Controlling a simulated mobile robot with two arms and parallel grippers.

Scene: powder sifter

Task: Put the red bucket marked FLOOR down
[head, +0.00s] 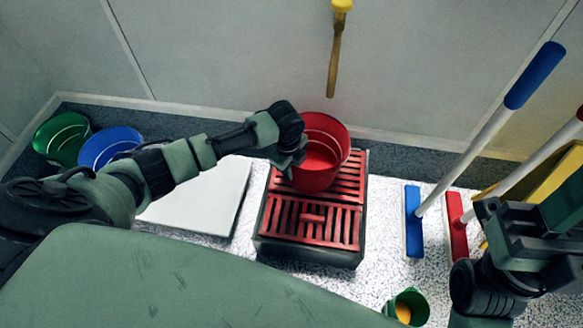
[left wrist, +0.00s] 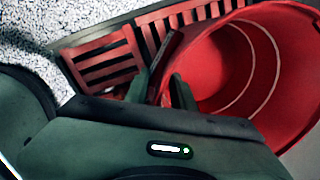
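The red bucket (head: 322,160) is over the back part of a dark box with a red slatted top (head: 300,222). I cannot tell whether its base touches the slats. No FLOOR marking is readable. My left gripper (head: 295,158) is at the bucket's left rim. In the left wrist view the bucket (left wrist: 262,85) opens toward the camera and looks empty. The fingers of my left gripper (left wrist: 163,90) sit on both sides of the bucket's near edge, shut on it. My right gripper (head: 500,225) is at the lower right, away from the bucket; its fingers are unclear.
A green bucket (head: 62,138) and a blue bucket (head: 108,146) stand at the far left. A white flat panel (head: 215,195) lies left of the box. Blue (head: 413,222) and red (head: 458,222) brushes stand to the right. A green cup (head: 408,307) is in front; a yellow-topped tool (head: 337,50) hangs behind.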

